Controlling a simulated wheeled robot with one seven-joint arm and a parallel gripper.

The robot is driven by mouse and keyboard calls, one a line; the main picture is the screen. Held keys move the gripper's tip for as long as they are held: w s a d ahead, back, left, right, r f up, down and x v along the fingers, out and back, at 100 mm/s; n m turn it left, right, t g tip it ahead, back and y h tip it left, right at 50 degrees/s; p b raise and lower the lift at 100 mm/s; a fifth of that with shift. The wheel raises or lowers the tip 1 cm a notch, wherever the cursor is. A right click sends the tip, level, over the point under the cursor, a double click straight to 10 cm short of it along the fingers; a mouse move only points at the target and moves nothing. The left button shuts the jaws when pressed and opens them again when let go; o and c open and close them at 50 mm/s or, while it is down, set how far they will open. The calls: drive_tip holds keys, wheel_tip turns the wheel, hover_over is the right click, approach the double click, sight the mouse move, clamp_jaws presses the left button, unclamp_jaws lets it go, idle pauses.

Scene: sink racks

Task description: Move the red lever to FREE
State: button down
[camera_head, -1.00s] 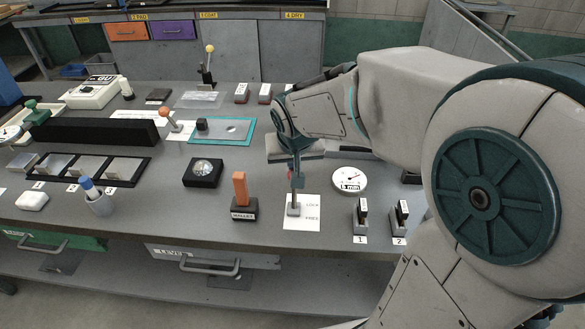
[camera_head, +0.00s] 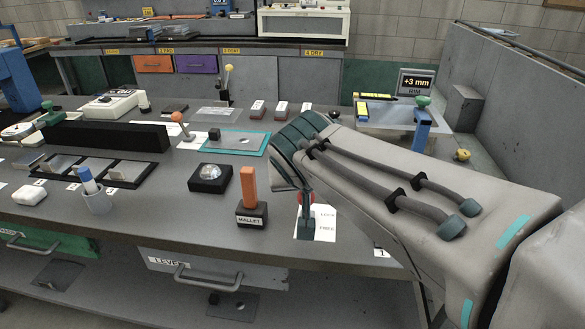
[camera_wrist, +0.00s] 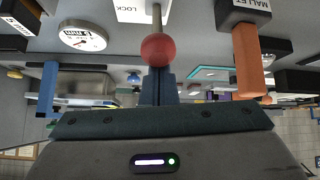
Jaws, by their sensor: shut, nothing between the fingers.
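The red lever is a red ball knob on a thin metal shaft. In the wrist view the red knob (camera_wrist: 158,49) is right before my fingertips, its shaft running up to the white LOCK/FREE card (camera_wrist: 130,12). In the head view the knob (camera_head: 301,197) is partly hidden by my gripper (camera_head: 306,226). The card (camera_head: 325,222) lies at the bench's front edge, LOCK farther back and FREE nearer the front. My gripper (camera_wrist: 158,76) is shut and empty, close against the knob. I cannot tell whether they touch. The lever's base is hidden.
An orange-handled mallet (camera_head: 249,190) stands in its holder just left of the lever. A dial gauge (camera_wrist: 84,36) shows in the wrist view. My arm covers the bench to the right. A black block with a clear dome (camera_head: 210,177) lies farther left.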

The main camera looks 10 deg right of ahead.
drive_tip(key=shift+s+a+f, duration=0.1)
drive_tip(key=shift+s+f, duration=0.15)
drive_tip(key=shift+s, duration=0.05)
idle(0.4)
